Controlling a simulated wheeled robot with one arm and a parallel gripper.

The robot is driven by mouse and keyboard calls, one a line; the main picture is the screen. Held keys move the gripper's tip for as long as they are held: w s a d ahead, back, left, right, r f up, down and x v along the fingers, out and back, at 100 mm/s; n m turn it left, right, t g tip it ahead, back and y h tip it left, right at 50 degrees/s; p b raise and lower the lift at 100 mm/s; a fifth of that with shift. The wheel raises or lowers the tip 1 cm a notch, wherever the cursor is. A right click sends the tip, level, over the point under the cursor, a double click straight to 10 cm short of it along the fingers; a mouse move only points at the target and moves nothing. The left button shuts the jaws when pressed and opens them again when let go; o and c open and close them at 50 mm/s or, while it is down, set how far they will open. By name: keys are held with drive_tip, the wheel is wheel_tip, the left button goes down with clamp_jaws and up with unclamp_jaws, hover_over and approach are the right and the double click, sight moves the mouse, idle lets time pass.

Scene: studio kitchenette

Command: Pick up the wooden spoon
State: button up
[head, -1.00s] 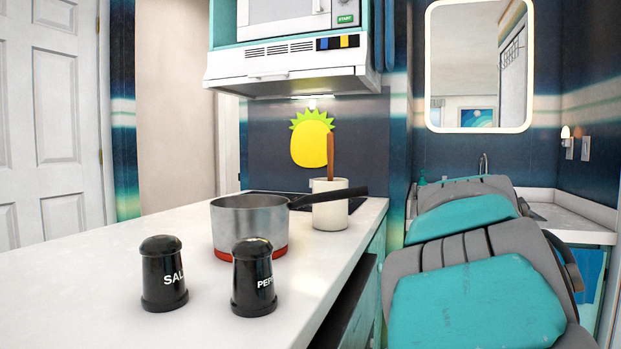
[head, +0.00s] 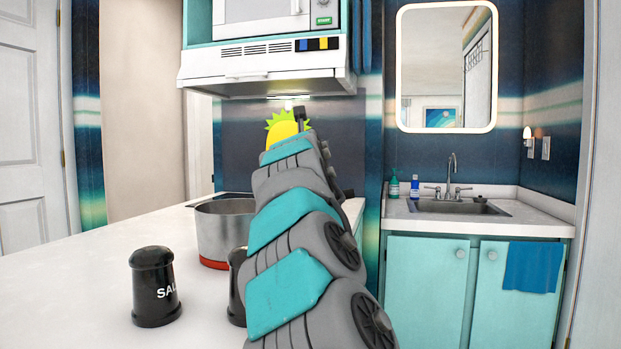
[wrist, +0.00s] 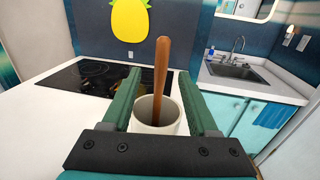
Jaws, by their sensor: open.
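The wooden spoon (wrist: 161,75) stands upright in a white crock (wrist: 146,112) in the wrist view, its brown handle sticking up above the rim. My gripper (wrist: 161,75) is open, with one green finger on each side of the handle in that picture and no visible contact. I cannot tell how far the fingertips are from the spoon in depth. In the head view my arm hides the crock and the spoon, and my gripper's fingers are not clearly visible.
A saucepan (head: 222,228) stands on the white counter (head: 90,265) left of my arm. A black salt shaker (head: 155,285) and a partly hidden pepper shaker (head: 236,285) stand nearer. A black cooktop (wrist: 85,76) lies behind the crock. A range hood (head: 262,68) hangs above; a sink (head: 460,207) is right.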

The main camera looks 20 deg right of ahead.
drive_tip(key=shift+p+x, duration=1.45)
drive_tip(key=shift+x, duration=1.15)
drive_tip(key=shift+d, duration=0.1)
drive_tip(key=shift+c, duration=0.3)
clamp_jaws()
